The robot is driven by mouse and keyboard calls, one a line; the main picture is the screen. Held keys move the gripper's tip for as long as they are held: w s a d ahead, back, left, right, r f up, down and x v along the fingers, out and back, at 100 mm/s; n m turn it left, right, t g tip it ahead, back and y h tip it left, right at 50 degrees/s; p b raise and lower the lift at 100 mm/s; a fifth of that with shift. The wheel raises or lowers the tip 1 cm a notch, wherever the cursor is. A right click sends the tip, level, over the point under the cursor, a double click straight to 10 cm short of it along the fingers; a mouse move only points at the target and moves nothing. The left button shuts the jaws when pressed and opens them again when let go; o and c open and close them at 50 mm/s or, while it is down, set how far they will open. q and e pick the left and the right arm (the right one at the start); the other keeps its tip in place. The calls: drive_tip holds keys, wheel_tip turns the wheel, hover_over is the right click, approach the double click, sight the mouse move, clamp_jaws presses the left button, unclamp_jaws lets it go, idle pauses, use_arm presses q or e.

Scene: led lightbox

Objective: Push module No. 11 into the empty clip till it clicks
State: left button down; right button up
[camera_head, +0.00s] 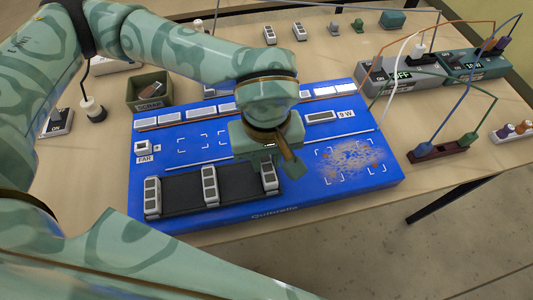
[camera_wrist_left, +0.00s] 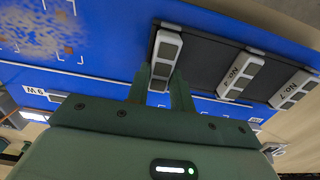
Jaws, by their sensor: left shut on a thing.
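My left gripper (camera_head: 267,160) is above the right end of a dark strip (camera_head: 238,185) on the blue board (camera_head: 180,218). In the left wrist view the two fingers (camera_wrist_left: 161,82) straddle this module (camera_wrist_left: 165,54), which lies at the strip's end. No number shows on it, so I cannot tell whether it is No. 11 or fully seated. Two similar modules stand on the strip, one in the middle (camera_head: 210,185) and one at the left end (camera_head: 152,197). My right gripper is not in view.
A scrap bin (camera_head: 150,92) stands at the back left. A dark red socket block (camera_head: 437,151) lies right of the board. The scribbled area (camera_head: 352,160) on the board's right is clear of parts.

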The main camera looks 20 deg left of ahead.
use_arm(q)
drive_tip(key=shift+f+b, duration=0.35)
drive_tip(key=shift+f, duration=0.2)
drive_tip(key=c, duration=1.1)
unclamp_jaws()
drive_tip(key=shift+c, duration=0.2)
drive_tip(key=shift+r+p, duration=2.4)
drive_tip(key=shift+r, duration=1.65)
drive_tip(key=shift+f, duration=0.1)
